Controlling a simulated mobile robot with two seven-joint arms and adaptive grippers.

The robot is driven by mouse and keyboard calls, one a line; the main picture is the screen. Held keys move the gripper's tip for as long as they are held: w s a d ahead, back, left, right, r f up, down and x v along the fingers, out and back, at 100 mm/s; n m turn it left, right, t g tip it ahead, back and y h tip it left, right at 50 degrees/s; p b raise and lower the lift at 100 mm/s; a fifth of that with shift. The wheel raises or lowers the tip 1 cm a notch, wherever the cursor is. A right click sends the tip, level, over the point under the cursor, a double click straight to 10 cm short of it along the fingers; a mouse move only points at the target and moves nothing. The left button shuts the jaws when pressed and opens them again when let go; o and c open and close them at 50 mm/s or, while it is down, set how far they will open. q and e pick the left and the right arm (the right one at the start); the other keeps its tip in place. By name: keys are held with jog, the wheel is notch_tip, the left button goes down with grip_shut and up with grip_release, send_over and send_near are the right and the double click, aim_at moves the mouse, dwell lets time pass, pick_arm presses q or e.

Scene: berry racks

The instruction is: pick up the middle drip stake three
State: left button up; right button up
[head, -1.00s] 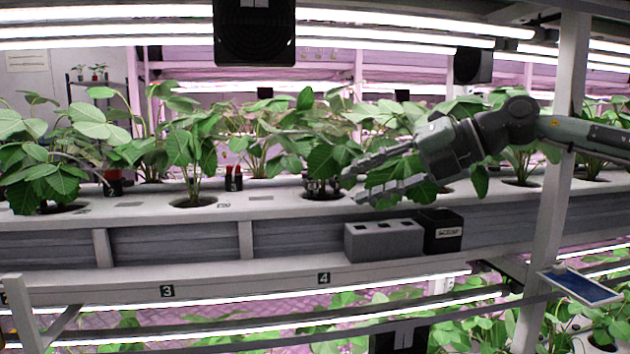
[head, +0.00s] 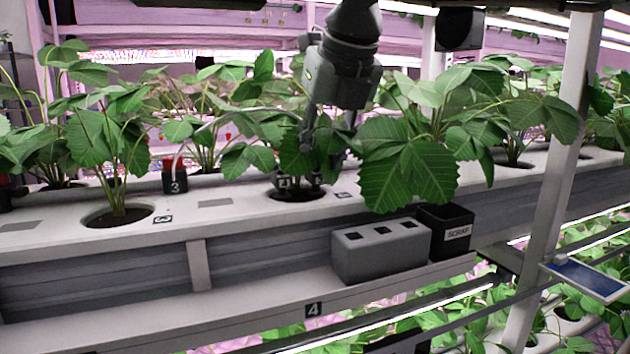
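A drip stake holder (head: 174,175), a dark block marked 3 with a red top, stands on the white gutter left of centre. A thin pale tube arches from it to the right. My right gripper (head: 325,150) points down from above over the planting hole (head: 297,194) right of it, among the leaves. Its fingers look spread apart, with leaves between and in front of them. The tips are partly hidden. Small dark pieces marked 4 (head: 283,183) stand in that hole below the gripper. I see nothing held. My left gripper is out of view.
A grey box with square slots (head: 380,252) and a black SCRAP bin (head: 445,232) stand at the gutter's front. Strawberry plants (head: 110,140) crowd the row. A white post (head: 560,180) and a tablet (head: 588,280) are at right. A dark fan (head: 459,28) hangs above.

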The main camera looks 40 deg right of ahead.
aim_at(316, 194)
jog(key=shift+x, duration=1.35)
jog(key=c, duration=0.6)
